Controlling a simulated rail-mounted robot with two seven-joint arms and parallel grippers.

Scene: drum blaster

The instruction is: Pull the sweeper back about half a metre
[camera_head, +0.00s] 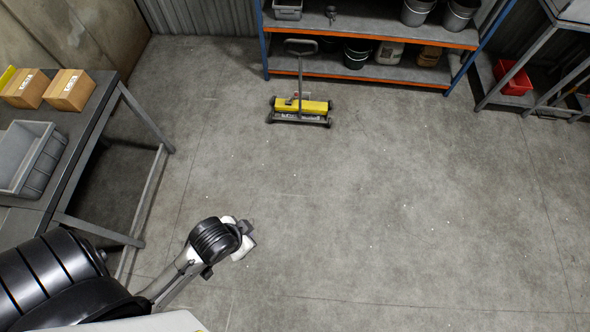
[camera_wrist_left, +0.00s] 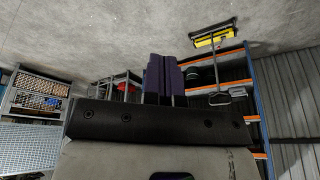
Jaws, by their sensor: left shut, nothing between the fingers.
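The sweeper (camera_head: 300,108) is a low yellow and black unit on small wheels. It stands on the concrete floor in front of the blue and orange shelf, with its upright handle (camera_head: 300,47) ending in a dark loop. In the left wrist view the sweeper (camera_wrist_left: 213,39) shows at the upper right, apart from my gripper. My left gripper (camera_wrist_left: 164,75) is shut and empty, its two dark fingers side by side. In the head view my left arm is at the lower left, well short of the sweeper. My right gripper is not in view.
A shelf (camera_head: 395,71) with buckets stands just behind the sweeper. A workbench (camera_head: 85,135) with two cardboard boxes (camera_head: 69,90) and a grey bin (camera_head: 30,157) is at the left. A red bin (camera_head: 514,78) sits at the right. The central floor is open, with small white specks.

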